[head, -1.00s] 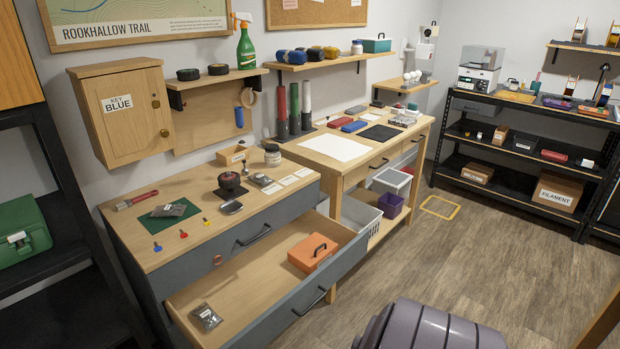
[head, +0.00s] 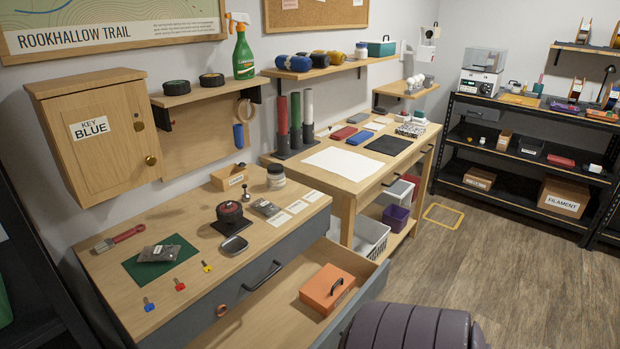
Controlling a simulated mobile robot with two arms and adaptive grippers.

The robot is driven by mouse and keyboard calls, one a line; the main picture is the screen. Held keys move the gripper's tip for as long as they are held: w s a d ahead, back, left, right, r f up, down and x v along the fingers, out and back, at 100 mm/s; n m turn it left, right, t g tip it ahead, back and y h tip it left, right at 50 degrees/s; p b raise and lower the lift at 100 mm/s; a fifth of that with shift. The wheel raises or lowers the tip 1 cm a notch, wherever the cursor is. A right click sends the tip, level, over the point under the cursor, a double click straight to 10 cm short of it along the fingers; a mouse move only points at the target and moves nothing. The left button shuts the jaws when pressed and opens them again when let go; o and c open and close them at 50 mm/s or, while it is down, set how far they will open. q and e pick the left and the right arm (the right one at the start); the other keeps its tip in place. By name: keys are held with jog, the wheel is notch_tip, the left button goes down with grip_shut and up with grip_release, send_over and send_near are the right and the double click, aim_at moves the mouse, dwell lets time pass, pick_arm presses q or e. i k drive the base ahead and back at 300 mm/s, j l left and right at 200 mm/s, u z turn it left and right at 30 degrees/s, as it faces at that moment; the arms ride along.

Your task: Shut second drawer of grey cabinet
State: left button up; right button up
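The grey cabinet (head: 215,301) stands at the lower left under a wooden top. Its upper drawer, with a dark bar handle (head: 263,277), is shut. The second drawer (head: 266,324) below it is pulled out, showing its wooden floor. Neither of my grippers is in view.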

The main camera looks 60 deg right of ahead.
aim_at(274, 316)
jog(key=i+l+z, duration=0.1)
jog(key=z, duration=0.3)
jog(key=i+z, duration=0.1)
jog(key=z, duration=0.25)
jog(key=i+l+z, duration=0.1)
jog(key=z, duration=0.3)
jog(key=i+z, duration=0.15)
jog(key=z, duration=1.15)
